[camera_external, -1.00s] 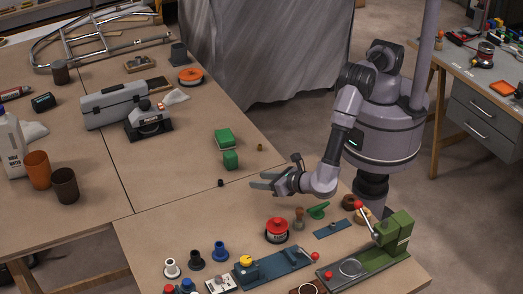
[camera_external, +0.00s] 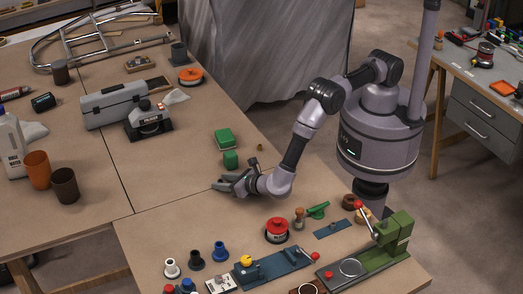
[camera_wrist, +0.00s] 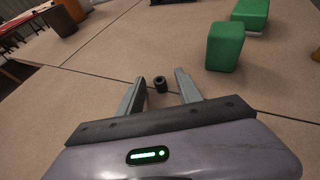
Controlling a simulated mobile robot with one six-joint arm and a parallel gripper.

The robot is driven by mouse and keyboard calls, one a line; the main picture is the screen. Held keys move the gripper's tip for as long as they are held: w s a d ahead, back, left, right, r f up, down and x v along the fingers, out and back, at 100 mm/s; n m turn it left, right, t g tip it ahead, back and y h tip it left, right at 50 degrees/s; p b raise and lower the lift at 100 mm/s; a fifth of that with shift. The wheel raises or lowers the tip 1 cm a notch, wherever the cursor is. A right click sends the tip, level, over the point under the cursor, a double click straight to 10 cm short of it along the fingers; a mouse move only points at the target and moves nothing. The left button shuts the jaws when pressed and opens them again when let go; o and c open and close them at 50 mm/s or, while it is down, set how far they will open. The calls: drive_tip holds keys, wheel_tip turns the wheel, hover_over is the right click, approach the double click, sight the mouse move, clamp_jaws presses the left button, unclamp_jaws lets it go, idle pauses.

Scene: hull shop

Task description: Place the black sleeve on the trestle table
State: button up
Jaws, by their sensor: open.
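A small black sleeve (camera_wrist: 160,84) stands upright on the brown tabletop, close to the seam between two table sections. In the wrist view it lies between the tips of my open gripper (camera_wrist: 160,76), with gaps on both sides. In the external view my gripper (camera_external: 220,184) is low over the tabletop at the same spot, and the sleeve is hard to make out beside the fingers. The wooden-legged table (camera_external: 190,205) carries the sleeve; I cannot tell which section is the trestle table.
A green block (camera_external: 231,159) and a larger green block (camera_external: 225,138) stand just behind my gripper. A red-topped tin (camera_external: 277,230), flanged bushings and a green press (camera_external: 390,240) are in front. A grey toolbox (camera_external: 112,104) is at left. Table left of my gripper is clear.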

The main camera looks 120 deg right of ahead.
drive_tip(key=shift+a+r, duration=0.1)
drive_tip(key=shift+c, duration=0.6)
clamp_jaws()
